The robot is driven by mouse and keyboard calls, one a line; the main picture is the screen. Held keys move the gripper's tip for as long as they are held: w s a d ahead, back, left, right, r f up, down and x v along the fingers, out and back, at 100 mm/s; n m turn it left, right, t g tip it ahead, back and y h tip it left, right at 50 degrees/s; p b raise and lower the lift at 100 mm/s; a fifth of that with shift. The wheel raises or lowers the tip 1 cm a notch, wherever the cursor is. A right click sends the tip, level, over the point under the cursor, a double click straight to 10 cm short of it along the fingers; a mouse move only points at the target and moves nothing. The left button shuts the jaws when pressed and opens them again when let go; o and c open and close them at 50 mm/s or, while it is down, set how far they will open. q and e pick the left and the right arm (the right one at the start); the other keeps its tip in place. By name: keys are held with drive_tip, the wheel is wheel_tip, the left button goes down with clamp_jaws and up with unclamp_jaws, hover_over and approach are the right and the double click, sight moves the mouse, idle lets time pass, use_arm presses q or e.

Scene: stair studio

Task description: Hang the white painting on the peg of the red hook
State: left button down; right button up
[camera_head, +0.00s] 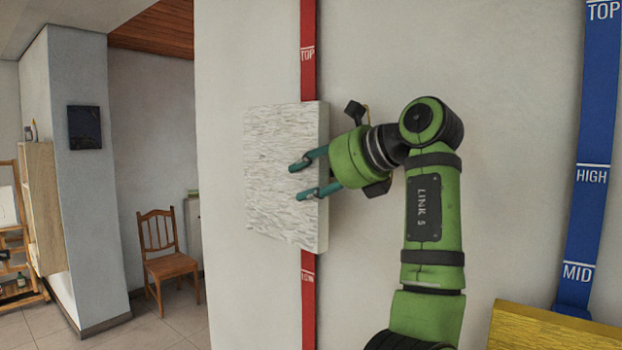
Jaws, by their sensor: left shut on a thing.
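The white painting (280,175), a thick rough-textured panel, is upright in front of the red hook strip (308,35). The red strip shows above and below the painting, with "TOP" readable above and a smaller label below; its middle and any peg there are hidden. My left gripper (304,180) is shut on the painting's right edge, with its teal fingers reaching over the front face. I cannot tell whether the painting's back touches the strip or hangs on a peg. My right gripper is not in view.
A blue strip (598,110) marked TOP, HIGH and MID runs down the wall at right, with a yellow panel (550,328) at its lower end. A wooden chair (168,255), a dark picture (84,127) and a shelf (42,205) stand farther off at left.

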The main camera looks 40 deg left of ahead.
use_arm(q)
drive_tip(key=shift+f, duration=0.1)
drive_tip(key=c, duration=0.6)
unclamp_jaws()
drive_tip(key=shift+c, duration=0.2)
drive_tip(key=v, duration=1.2)
